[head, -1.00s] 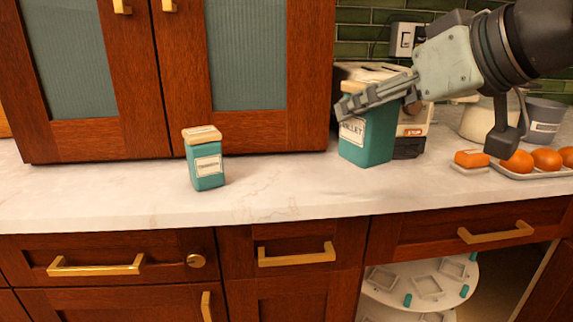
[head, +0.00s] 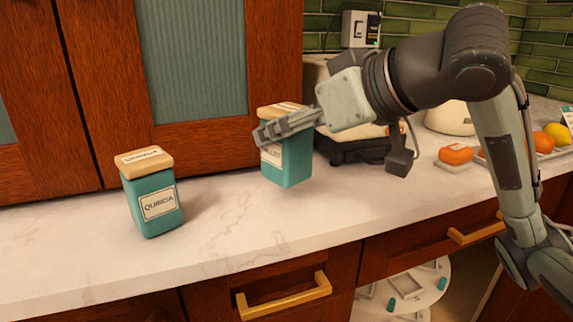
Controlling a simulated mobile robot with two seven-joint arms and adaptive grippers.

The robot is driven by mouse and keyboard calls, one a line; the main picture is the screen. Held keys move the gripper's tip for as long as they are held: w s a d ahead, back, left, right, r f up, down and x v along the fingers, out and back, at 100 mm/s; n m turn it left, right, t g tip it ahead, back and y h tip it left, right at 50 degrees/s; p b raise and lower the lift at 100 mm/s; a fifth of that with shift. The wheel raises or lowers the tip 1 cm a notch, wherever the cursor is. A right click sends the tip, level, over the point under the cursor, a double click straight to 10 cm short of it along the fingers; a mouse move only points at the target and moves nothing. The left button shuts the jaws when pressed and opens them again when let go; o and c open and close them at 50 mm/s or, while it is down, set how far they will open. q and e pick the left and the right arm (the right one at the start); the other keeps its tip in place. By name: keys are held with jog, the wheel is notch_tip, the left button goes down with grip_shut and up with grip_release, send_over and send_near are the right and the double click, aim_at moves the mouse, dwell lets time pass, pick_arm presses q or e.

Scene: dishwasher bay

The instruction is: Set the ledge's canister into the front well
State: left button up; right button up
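The left canister (head: 158,208), whose label seems to read QUIRICA, stands upright. The right canister (head: 297,162) has a label partly covered by my gripper. My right gripper (head: 285,127) reaches it from the right, with one finger across its front just below the lid. The far finger is hidden behind it. The gripper looks shut on this canister; whether its base touches the counter is unclear. A white round shelf (head: 436,271) with square wells shows in the open cabinet below. My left gripper is out of view.
A cream appliance (head: 312,75) is behind the gripped canister. Wooden cabinets (head: 85,90) rise behind. The counter is clear between the canisters.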

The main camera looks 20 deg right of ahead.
aim_at(302, 154)
notch_tip(302, 154, down, 4)
jog(key=shift+r+b, duration=0.1)
jog(key=shift+b, duration=0.45)
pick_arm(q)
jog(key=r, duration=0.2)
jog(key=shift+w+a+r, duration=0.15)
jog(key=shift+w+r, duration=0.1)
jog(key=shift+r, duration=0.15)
pick_arm(e)
jog(key=shift+f, duration=0.3)
jog(key=o, duration=0.9)
jog(key=shift+f, duration=0.1)
jog(key=o, duration=0.4)
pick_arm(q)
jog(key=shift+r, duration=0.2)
pick_arm(e)
jog(key=shift+o, duration=0.2)
